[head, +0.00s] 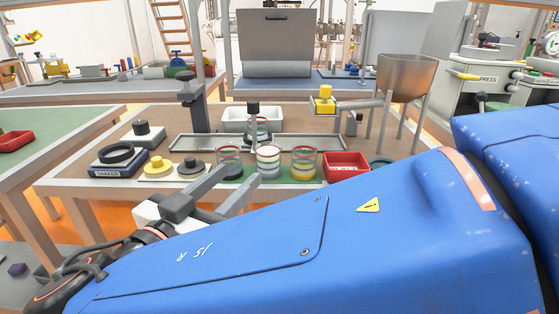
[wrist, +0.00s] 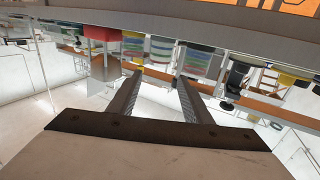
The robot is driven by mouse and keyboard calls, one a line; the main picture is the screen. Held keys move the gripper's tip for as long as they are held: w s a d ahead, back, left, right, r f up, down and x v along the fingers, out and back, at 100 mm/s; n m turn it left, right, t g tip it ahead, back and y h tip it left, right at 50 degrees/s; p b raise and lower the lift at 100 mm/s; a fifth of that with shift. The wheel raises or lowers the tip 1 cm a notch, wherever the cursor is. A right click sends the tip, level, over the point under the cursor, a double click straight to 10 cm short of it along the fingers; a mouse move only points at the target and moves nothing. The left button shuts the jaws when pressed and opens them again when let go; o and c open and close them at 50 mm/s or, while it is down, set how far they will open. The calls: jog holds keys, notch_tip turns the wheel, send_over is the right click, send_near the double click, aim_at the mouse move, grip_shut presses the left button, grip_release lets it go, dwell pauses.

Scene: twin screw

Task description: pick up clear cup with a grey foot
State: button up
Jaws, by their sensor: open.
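Three clear cups with coloured bands stand in a row at the front of the workbench. My gripper (head: 240,178) is open and empty, in front of the left and middle cups. In the wrist view its fingers (wrist: 160,75) point toward the row, apart from the cups as far as I can tell.
A red tray (head: 346,165) sits right of the cups. Yellow (head: 157,166) and grey (head: 190,168) knobbed discs and the shaker (head: 118,160) are on the left.

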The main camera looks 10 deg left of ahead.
aim_at(262, 153)
jog(key=w+d, duration=0.1)
jog(key=w, duration=0.7)
jog(key=w+d, duration=0.1)
jog(key=w, duration=0.4)
jog(key=shift+w+d, duration=0.1)
jog(key=shift+d, duration=0.25)
jog(key=c, duration=0.8)
jog(key=shift+r, duration=0.1)
notch_tip(262, 153, up, 18)
jog(key=shift+f, duration=0.1)
jog(key=shift+w+d, duration=0.1)
jog(key=shift+w, duration=0.05)
